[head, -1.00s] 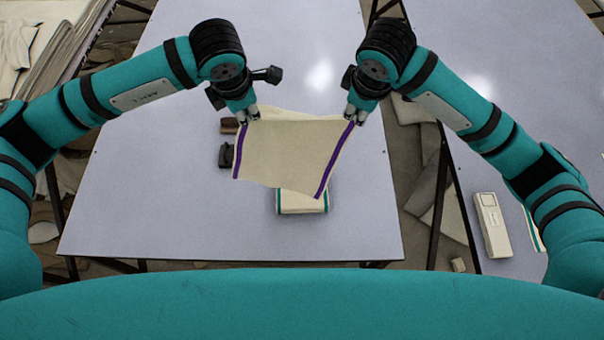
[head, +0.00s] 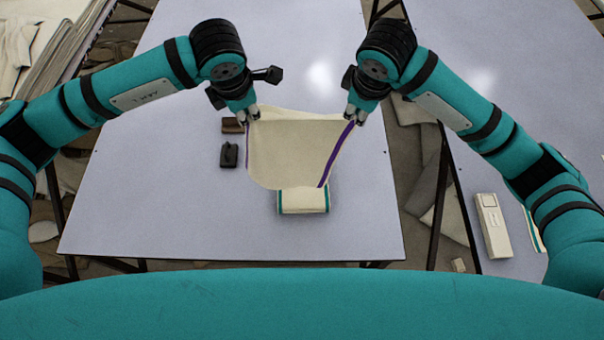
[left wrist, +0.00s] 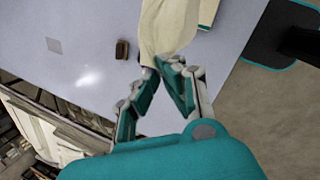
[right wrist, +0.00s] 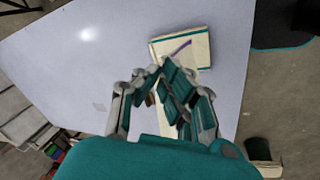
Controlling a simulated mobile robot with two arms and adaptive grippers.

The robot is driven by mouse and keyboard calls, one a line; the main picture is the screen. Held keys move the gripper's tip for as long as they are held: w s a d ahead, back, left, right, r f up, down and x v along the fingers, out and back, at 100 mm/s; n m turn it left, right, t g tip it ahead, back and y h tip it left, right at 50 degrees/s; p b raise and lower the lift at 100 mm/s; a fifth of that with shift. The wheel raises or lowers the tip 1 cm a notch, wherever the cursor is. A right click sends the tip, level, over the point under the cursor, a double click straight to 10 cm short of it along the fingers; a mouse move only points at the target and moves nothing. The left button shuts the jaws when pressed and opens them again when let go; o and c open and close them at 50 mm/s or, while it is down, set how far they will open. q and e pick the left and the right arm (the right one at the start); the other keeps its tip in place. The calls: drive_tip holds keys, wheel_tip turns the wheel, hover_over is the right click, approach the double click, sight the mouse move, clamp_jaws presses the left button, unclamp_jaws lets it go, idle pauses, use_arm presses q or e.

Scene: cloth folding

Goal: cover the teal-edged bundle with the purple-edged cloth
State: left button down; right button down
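The purple-edged cloth (head: 290,150) is cream and hangs from both my grippers above the table, with its purple edge (head: 337,152) clear at the right. Its lower edge is in front of the back part of the teal-edged bundle (head: 303,203); I cannot tell if they touch. The bundle lies flat and also shows in the right wrist view (right wrist: 196,50). My left gripper (head: 245,116) is shut on the cloth's upper left corner, as the left wrist view (left wrist: 166,64) shows. My right gripper (head: 355,117) is shut on its upper right corner.
A small black object (head: 228,155) and a brown block (head: 232,126) lie left of the cloth on the grey table (head: 140,190). A white box (head: 492,224) lies on a separate table at the right. The table around the bundle is clear.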

use_arm(q)
drive_tip(key=shift+d, duration=0.1)
use_arm(e)
drive_tip(key=shift+d, duration=0.1)
